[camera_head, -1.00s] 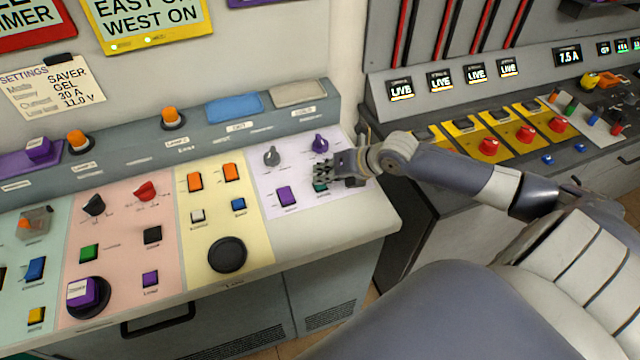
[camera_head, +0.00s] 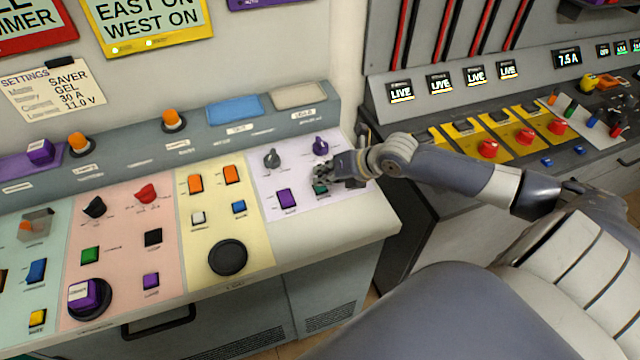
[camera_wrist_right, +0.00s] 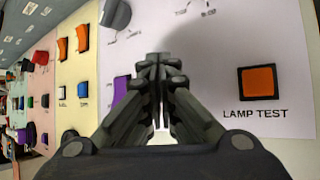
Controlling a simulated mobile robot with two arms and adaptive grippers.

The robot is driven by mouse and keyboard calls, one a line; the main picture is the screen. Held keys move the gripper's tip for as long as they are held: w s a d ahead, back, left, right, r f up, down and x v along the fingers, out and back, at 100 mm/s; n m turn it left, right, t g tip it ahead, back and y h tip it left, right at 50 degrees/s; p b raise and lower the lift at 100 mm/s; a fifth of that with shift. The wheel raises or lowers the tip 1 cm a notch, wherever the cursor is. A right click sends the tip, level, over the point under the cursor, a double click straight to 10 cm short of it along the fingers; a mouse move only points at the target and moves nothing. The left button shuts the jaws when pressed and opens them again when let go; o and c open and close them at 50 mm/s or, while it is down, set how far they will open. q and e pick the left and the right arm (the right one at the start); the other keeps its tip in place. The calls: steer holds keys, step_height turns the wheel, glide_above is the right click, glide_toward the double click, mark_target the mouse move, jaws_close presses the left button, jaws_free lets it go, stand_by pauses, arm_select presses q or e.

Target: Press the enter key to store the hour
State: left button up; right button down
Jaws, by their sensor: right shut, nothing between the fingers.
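My right gripper (camera_head: 324,176) is shut and empty, low over the lilac panel (camera_head: 342,203) at the right end of the sloped console. In the right wrist view its closed fingers (camera_wrist_right: 160,62) point at this panel and hide part of it. A green button (camera_head: 320,188) shows right beside the fingertips in the head view; I cannot tell whether they touch it. A purple rocker (camera_head: 287,199) lies left of it and also shows in the wrist view (camera_wrist_right: 121,88). No label reading enter is legible, so I cannot tell which key it is. My left gripper is out of view.
An orange button (camera_wrist_right: 258,81) labelled LAMP TEST is right of the fingers in the wrist view. A grey knob (camera_head: 272,158) and a purple knob (camera_head: 320,145) stand behind the gripper. A second console with red buttons (camera_head: 488,149) is on the right.

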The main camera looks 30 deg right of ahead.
steer(key=shift+r, duration=0.45)
step_height(320, 180, up, 5)
steer(key=p, duration=0.4)
stand_by(0.4)
stand_by(0.5)
